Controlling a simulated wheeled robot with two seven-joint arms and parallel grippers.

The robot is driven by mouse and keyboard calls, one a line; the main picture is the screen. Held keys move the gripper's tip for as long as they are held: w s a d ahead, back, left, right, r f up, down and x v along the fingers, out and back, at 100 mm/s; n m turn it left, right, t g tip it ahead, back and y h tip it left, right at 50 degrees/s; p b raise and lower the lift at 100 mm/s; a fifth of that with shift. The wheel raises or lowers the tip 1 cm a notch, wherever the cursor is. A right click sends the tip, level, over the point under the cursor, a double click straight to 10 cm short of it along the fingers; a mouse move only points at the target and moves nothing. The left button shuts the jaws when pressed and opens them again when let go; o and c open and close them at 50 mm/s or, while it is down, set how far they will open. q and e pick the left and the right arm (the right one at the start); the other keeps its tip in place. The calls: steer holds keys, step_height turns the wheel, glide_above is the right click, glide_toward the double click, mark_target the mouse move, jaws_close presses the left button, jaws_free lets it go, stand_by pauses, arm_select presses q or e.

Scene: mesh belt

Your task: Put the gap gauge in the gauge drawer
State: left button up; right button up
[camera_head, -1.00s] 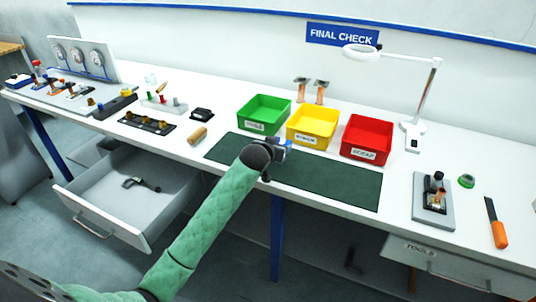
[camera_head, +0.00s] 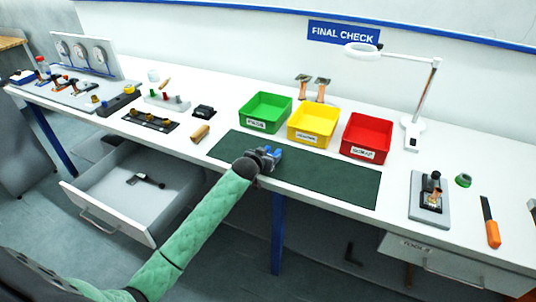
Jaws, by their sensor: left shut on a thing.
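My left gripper (camera_head: 268,156) is over the dark green mat (camera_head: 325,184), at its near edge left of the middle. It is shut on a small blue thing (camera_head: 274,153), which looks to be the gap gauge; the fingers hide much of it. An open grey drawer (camera_head: 105,214) is under the bench at left, to the left of my arm. Its label is not visible, so I cannot confirm it is the gauge drawer. A black caliper-like tool (camera_head: 146,181) lies inside it. My right gripper is not in view.
Green (camera_head: 265,112), yellow (camera_head: 313,124) and red (camera_head: 366,138) bins stand behind the mat. A wooden cylinder (camera_head: 200,133) lies left of it. A drawer marked TOOLS (camera_head: 450,262) is at right. The open drawer has much free floor.

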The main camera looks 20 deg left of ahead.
arm_select(q)
steer(key=o, duration=0.8)
steer(key=shift+f, duration=0.1)
steer(key=shift+c, duration=0.2)
steer(key=o, duration=0.4)
